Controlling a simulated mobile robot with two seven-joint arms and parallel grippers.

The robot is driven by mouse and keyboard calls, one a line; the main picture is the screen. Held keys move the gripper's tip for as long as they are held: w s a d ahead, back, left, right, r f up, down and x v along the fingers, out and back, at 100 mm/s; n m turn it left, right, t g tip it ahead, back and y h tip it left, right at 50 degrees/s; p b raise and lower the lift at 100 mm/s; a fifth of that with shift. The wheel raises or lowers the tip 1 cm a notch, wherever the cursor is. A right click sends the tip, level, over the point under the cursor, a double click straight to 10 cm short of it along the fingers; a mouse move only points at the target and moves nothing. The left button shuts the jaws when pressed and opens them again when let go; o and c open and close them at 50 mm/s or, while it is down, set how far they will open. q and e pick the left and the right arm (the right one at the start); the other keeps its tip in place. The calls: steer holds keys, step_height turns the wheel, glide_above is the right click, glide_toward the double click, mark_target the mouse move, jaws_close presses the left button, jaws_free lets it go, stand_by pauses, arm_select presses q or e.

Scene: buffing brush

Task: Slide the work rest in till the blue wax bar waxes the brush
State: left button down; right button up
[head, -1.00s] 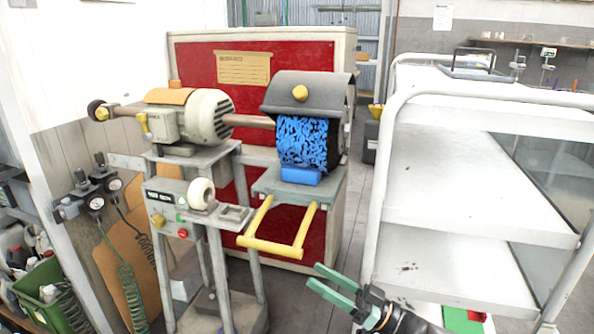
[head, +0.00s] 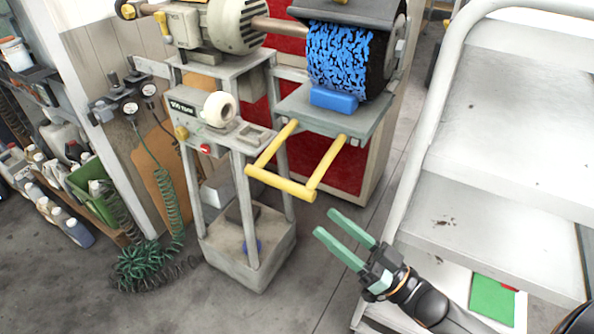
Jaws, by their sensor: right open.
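The round brush (head: 345,62), dark with blue wax patches over its face, sits under its hood at the top. The blue wax bar (head: 333,99) lies on the grey work rest (head: 300,112), just below the brush; I cannot tell whether they touch. A yellow U-shaped handle (head: 282,184) sticks out from the front of the work rest. My right gripper (head: 334,231) has green fingers that are spread open and empty. It is below and to the right of the handle, apart from it. My left gripper is not in view.
A white shelf cart (head: 466,150) stands close on the right, beside my right arm. The buffing motor (head: 238,25) and a control box (head: 196,136) are on the machine's left. A coiled green hose (head: 150,262) and bottles are at far left. Floor in front is clear.

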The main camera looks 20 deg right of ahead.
mark_target(281, 184)
steer(key=p+x, duration=0.1)
steer(key=x, duration=1.1)
steer(key=shift+w+a+r, duration=0.15)
steer(key=shift+a+r, duration=0.05)
jaws_close()
stand_by(1.3)
